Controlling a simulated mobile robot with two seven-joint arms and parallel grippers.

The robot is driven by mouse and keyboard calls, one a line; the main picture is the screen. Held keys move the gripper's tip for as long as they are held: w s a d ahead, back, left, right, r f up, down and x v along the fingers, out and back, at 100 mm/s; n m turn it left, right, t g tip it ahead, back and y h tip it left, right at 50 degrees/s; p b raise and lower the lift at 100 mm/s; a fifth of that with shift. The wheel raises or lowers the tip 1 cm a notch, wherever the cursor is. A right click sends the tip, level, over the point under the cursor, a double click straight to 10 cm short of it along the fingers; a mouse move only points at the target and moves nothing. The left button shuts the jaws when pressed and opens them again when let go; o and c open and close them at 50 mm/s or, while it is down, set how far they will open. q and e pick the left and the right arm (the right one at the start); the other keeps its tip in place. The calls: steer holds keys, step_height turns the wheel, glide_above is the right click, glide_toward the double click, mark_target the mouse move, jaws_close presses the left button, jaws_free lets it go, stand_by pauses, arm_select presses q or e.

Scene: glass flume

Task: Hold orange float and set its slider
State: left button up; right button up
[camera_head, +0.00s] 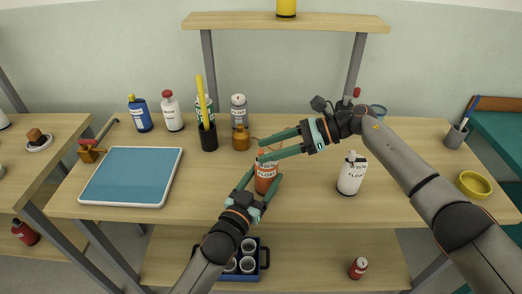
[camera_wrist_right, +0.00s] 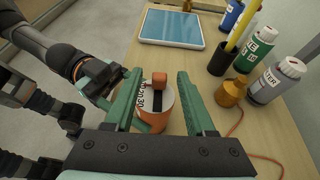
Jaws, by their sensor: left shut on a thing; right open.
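The orange float (camera_head: 265,181) is an upright orange cylinder with a pale label, near the middle of the bench; it also shows in the right wrist view (camera_wrist_right: 152,123). My left gripper (camera_head: 264,177) is shut on its sides from the front. On top, the slider shows as an orange block (camera_wrist_right: 160,78) on a dark slot, at the far end of the slot in the wrist view. My right gripper (camera_head: 261,151) is open above the float, its fingers (camera_wrist_right: 159,75) on either side of the slider with gaps. The float's lower part is partly hidden by fingers.
A white bottle labelled FLOAT (camera_head: 351,176) stands to the right. A blue-topped tray (camera_head: 132,150) lies left. The bench front is mostly clear.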

steer(key=shift+x, duration=1.2)
jaws_close()
stand_by(0.6)
